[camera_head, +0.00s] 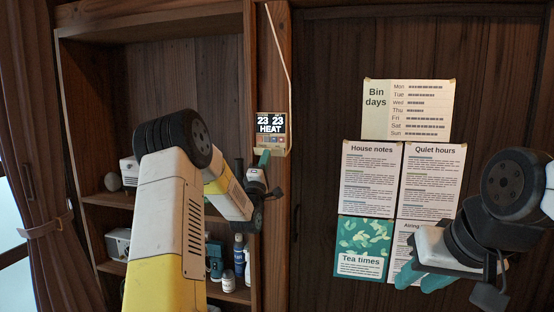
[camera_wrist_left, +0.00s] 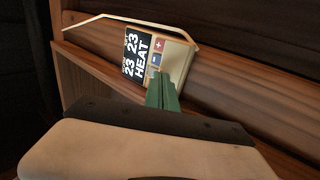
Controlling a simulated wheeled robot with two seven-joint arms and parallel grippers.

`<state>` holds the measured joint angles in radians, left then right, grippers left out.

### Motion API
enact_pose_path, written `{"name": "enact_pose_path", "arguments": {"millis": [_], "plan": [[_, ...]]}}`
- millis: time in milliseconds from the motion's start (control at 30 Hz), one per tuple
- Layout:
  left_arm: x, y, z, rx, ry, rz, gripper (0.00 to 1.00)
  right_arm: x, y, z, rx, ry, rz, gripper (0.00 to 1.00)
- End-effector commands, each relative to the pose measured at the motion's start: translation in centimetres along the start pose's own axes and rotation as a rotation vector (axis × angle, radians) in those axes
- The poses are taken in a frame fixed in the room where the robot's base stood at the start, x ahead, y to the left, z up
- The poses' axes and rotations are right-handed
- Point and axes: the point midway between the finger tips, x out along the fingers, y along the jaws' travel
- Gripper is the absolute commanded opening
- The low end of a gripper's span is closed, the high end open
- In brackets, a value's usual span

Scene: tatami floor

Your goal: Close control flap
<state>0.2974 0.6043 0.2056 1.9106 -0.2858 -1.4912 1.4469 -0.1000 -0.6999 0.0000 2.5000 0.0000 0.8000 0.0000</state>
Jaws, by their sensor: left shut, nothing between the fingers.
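A wall control panel (camera_head: 271,124) shows "23 23 HEAT" on a black display and hangs on the wooden post; it also shows tilted in the left wrist view (camera_wrist_left: 140,58). Plus and minus buttons beside the display are uncovered. A beige ledge (camera_head: 283,152) at the panel's lower edge looks like the flap standing open, but its outline is partly hidden by my fingers. My left gripper (camera_head: 263,158) is shut and empty, its green fingertips (camera_wrist_left: 162,90) at the panel's lower edge; contact cannot be told. My right gripper (camera_head: 422,278) looks open and empty in front of the posters.
A thin cable (camera_head: 279,45) rises from the panel. A shelf unit (camera_head: 100,198) with bottles (camera_head: 239,255) and small devices stands left of the post. Paper notices (camera_head: 370,180) cover the right wall. A curtain (camera_head: 35,150) hangs at far left.

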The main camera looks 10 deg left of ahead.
Motion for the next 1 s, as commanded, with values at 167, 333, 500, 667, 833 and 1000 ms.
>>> {"name": "enact_pose_path", "arguments": {"millis": [167,333,500,667,833,1000], "plan": [[0.0,0.0,0.0,0.000,0.000,0.000,0.00,0.0,0.0,0.0,0.000,0.000,0.000,0.32],[0.0,0.1,0.0,0.000,0.000,-0.006,0.00,0.0,0.0,0.0,0.000,0.000,0.000,0.32],[0.2,0.4,0.0,0.000,0.000,-0.045,0.00,0.0,0.0,0.0,0.000,0.000,0.000,0.32],[0.3,0.4,0.0,0.000,0.000,-0.068,0.00,0.0,0.0,0.0,0.000,0.000,0.000,0.32],[0.4,0.6,0.0,0.000,0.001,-0.105,0.00,0.0,0.0,0.0,0.000,0.000,0.000,0.32],[0.8,1.1,-0.1,0.002,0.000,-0.180,0.00,0.0,0.0,0.0,0.000,0.000,0.000,0.32]]}}
